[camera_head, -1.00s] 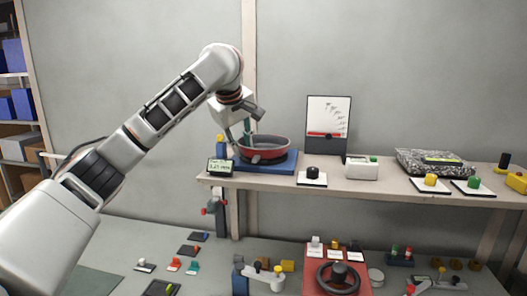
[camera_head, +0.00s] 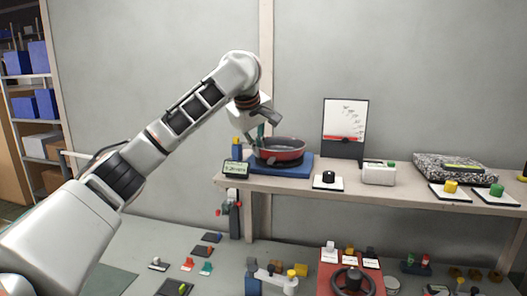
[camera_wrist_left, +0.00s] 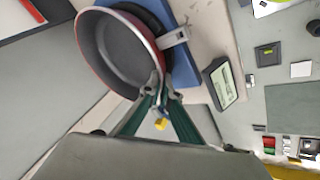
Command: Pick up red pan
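The red pan (camera_head: 280,153), with a grey inside, is over a blue block (camera_head: 297,168) at the left end of the shelf. My left gripper (camera_head: 261,133) is at the pan's left side. In the left wrist view, its green fingers (camera_wrist_left: 162,88) come together on the rim of the pan (camera_wrist_left: 97,68), apparently pinching its wall. The pan's short grey handle (camera_wrist_left: 174,37) sticks out beside the fingers. A dark round plate shows partly under the pan. I cannot tell whether the pan touches it. My right gripper is not in view.
A small display (camera_head: 237,169) stands just left of the blue block. A black knob (camera_head: 327,177), a white box (camera_head: 379,174) and an upright gauge panel (camera_head: 345,120) are to the right on the shelf (camera_head: 390,195). Several small items lie on the lower table (camera_head: 120,240).

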